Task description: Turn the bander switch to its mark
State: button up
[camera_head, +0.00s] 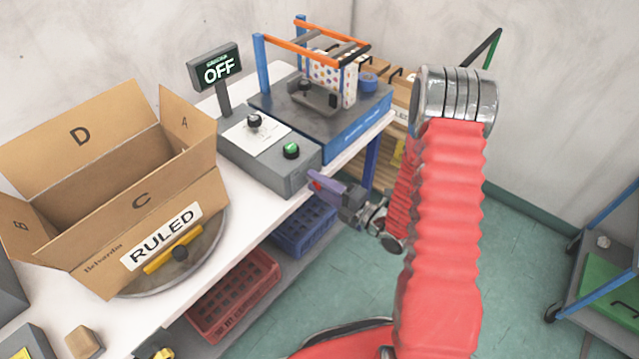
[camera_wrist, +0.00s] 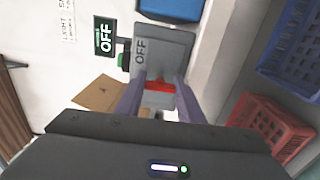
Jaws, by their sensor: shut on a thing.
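The bander's grey control box (camera_head: 268,150) stands on the bench. Its sign (camera_head: 216,67) reads OFF in the head view. In the wrist view, the box's grey end face (camera_wrist: 168,50) also bears the word OFF. A red switch handle (camera_wrist: 159,86) shows there between the purple fingers of my gripper (camera_wrist: 158,88), which is shut on it. I cannot make out the switch's mark.
The blue-based bander (camera_head: 320,110) with orange bars stands behind the box. An open cardboard carton (camera_head: 130,190) marked RULED sits on a round plate at left. Red (camera_head: 235,295) and blue (camera_head: 303,228) crates are below the bench top.

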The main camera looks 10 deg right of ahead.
jog(key=shift+w+d+f, duration=0.1)
jog(key=shift+d, duration=0.1)
jog(key=o, duration=1.1)
jog(key=shift+a, duration=0.1)
jog(key=shift+c, duration=0.2)
jog(key=shift+a, duration=0.1)
jog(key=v, duration=1.4)
